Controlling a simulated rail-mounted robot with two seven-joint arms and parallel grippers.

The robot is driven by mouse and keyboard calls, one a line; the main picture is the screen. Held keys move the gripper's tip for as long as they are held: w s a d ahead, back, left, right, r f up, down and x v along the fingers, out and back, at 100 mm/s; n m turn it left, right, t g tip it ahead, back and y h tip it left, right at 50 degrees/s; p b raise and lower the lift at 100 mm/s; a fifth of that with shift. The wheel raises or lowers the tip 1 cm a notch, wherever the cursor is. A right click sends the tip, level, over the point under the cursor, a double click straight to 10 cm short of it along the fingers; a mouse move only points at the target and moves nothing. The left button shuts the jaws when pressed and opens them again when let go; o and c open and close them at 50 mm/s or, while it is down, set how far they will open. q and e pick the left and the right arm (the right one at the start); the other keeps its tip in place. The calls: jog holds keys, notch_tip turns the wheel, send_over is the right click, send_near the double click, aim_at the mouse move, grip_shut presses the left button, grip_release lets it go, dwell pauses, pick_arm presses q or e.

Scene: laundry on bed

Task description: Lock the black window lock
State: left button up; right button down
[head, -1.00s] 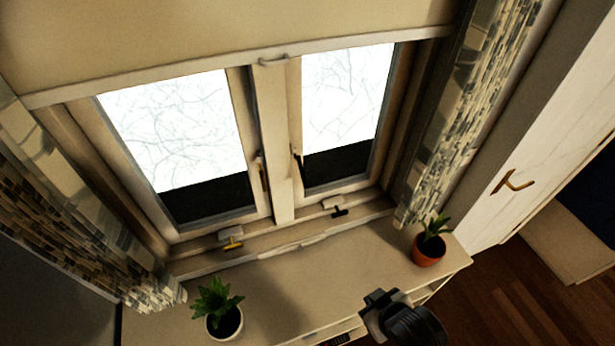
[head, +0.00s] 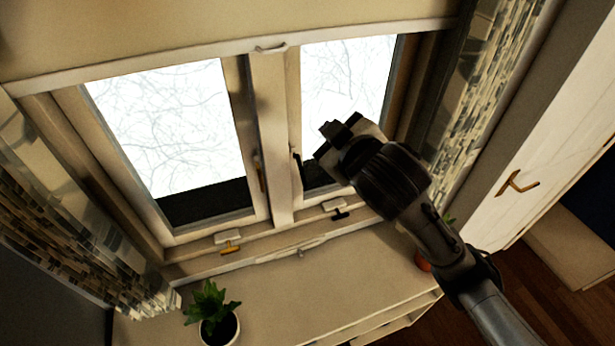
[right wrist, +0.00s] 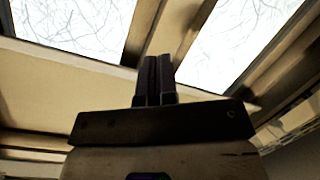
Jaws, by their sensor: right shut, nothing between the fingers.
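The window has a black handle (head: 298,168) on the right sash beside the middle post, and a black T-shaped catch (head: 341,214) on the sill below that sash. I cannot tell which one is the black window lock. My right gripper (head: 340,127) is raised in front of the right pane, above and to the right of the black handle and touching neither black part. In the right wrist view its two fingers (right wrist: 157,75) are together with nothing between them. Neither black part can be made out in that view. My left gripper is out of view.
A brass handle (head: 259,170) and a brass catch (head: 230,248) are on the left sash side. A potted plant (head: 212,312) stands on the white cabinet (head: 290,290); another pot (head: 423,261) is mostly behind my right arm. Patterned curtains (head: 480,95) flank the window.

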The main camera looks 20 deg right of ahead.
jog(key=w+d+r+n+g+b, duration=0.1)
jog(key=w+d+r+n+g, duration=0.2)
jog(key=w, duration=0.4)
notch_tip(320, 180, down, 14)
jog(key=n+g+y, duration=0.3)
jog(key=n+g, duration=0.4)
jog(key=g, duration=0.2)
jog(key=shift+w+d, duration=0.15)
jog(key=shift+d, duration=0.15)
jog(key=shift+r, duration=0.1)
